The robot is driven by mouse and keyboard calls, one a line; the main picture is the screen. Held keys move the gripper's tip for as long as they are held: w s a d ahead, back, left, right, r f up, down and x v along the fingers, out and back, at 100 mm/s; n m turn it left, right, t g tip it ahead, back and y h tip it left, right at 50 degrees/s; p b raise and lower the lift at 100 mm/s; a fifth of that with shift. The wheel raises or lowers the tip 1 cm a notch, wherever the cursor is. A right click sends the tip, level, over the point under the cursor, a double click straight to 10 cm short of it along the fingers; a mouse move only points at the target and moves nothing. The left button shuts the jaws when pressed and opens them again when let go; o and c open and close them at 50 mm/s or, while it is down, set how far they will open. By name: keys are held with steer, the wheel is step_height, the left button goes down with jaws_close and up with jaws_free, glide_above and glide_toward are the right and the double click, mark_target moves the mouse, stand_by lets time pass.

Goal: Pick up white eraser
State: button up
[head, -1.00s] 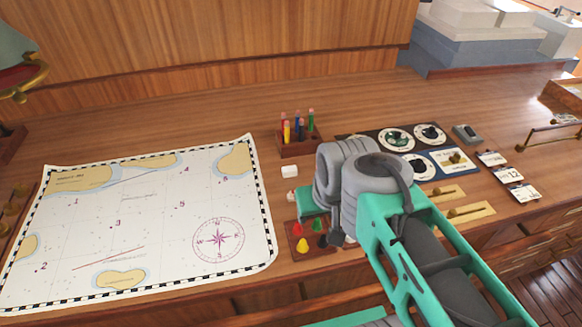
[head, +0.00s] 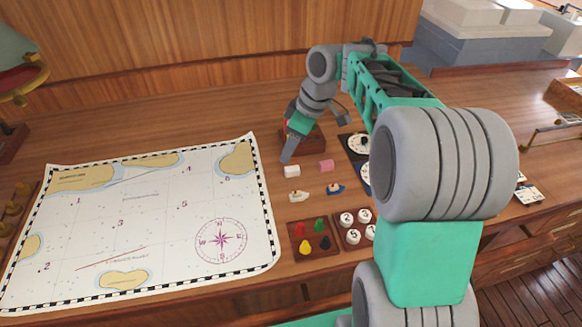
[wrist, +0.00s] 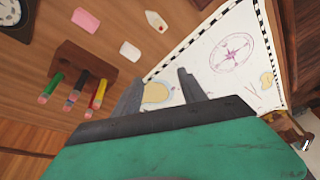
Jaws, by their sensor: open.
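The white eraser (head: 292,171) is a small white block lying on the wooden desk, just right of the chart's upper right corner. It also shows in the wrist view (wrist: 130,51), beyond the left fingertip and apart from it. My gripper (head: 287,158) is above the desk just behind the eraser, pointing down. In the wrist view my gripper (wrist: 160,80) has its two fingers spread with nothing between them; the chart's corner and desk show past them.
A pink eraser (head: 326,166) lies right of the white one. White (head: 299,196) and blue (head: 336,188) boat pieces lie in front. A wooden pencil holder (wrist: 85,65) with several pencils stands close behind my gripper. The chart (head: 150,215) covers the left.

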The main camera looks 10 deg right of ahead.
mark_target(293, 168)
steer(key=w+d+f+n+g+y, duration=0.1)
steer(key=w+d+f+n+g, duration=0.1)
steer(key=w+d+f+n, duration=0.4)
steer(key=shift+n, duration=0.3)
steer(key=x, duration=0.9)
steer(key=shift+w+a, duration=0.15)
steer(key=shift+w, duration=0.1)
steer(key=shift+c, duration=0.6)
jaws_close()
